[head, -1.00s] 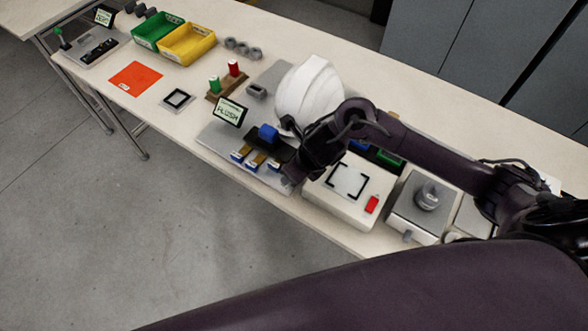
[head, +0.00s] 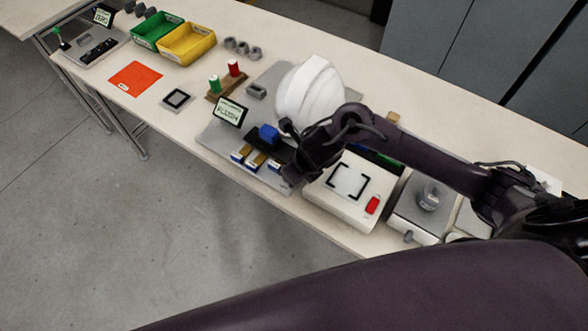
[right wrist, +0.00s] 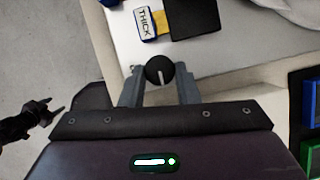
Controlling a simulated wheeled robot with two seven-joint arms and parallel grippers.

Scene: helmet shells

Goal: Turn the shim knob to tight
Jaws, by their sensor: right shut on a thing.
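The black round knob (right wrist: 160,70) with a white pointer line shows in the right wrist view. Its line points toward my gripper. My right gripper (right wrist: 160,90) is shut on the knob, with a grey finger at each side. In the head view my right gripper (head: 292,176) is at the front right corner of the grey fixture plate (head: 215,140), and the knob is hidden there. The white helmet shell (head: 308,95) stands on the fixture. My left gripper (right wrist: 48,113) shows small at the left of the right wrist view, fingers apart and empty.
A small display (head: 230,112) stands on the fixture; its text is too small to read surely. A shim tag (right wrist: 147,22) reads THICK. A white box (head: 348,200) with a red switch is right of the gripper. Green (head: 157,27) and yellow (head: 187,58) bins stand far left.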

